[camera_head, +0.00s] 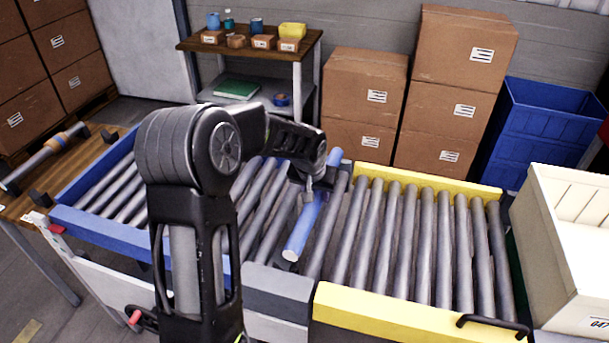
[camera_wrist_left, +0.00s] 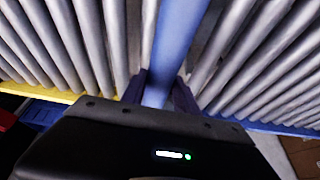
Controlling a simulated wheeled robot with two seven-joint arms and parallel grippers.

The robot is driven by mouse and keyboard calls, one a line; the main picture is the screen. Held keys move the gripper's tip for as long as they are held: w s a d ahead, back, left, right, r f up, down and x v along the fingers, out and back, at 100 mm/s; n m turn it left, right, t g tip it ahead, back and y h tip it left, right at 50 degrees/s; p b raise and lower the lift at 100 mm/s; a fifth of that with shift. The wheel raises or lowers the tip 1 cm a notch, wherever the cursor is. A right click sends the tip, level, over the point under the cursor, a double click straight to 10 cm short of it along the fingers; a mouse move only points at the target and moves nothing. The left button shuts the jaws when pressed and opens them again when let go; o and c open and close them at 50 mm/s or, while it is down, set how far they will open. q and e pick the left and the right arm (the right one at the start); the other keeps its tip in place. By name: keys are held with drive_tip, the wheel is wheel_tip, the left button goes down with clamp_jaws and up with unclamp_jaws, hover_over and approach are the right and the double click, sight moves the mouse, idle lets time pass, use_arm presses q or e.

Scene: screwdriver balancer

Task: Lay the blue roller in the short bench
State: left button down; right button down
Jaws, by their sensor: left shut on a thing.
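The blue roller (camera_head: 304,228) lies lengthwise beside the grey rollers, where the blue-framed and yellow-framed conveyor sections meet. My left gripper (camera_head: 309,192) is above its middle, shut on it, and hides part of it. In the left wrist view the roller (camera_wrist_left: 172,50) passes between the two dark fingers (camera_wrist_left: 160,92). I cannot tell whether it is lifted clear of its seat. A wooden bench (camera_head: 14,208) at the far left has small black blocks (camera_head: 38,197) and carries a grey roller (camera_head: 42,161) with a tan section. Nothing in the frames labels it the short bench. My right gripper is not in view.
The blue-framed conveyor (camera_head: 106,222) lies between the wooden bench and the held roller. The yellow-framed conveyor (camera_head: 400,325) is on the right, with a cream crate (camera_head: 565,270) beyond. A shelf cart (camera_head: 195,43), cardboard boxes (camera_head: 364,75) and a blue bin (camera_head: 545,115) stand behind.

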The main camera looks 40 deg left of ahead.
use_arm(q)
drive_tip(key=a, duration=0.3)
drive_tip(key=shift+s+a+n, duration=0.15)
drive_tip(key=shift+a+n, duration=0.15)
drive_tip(key=shift+a, duration=0.1)
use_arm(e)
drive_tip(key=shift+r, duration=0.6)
use_arm(q)
drive_tip(key=shift+f, duration=0.15)
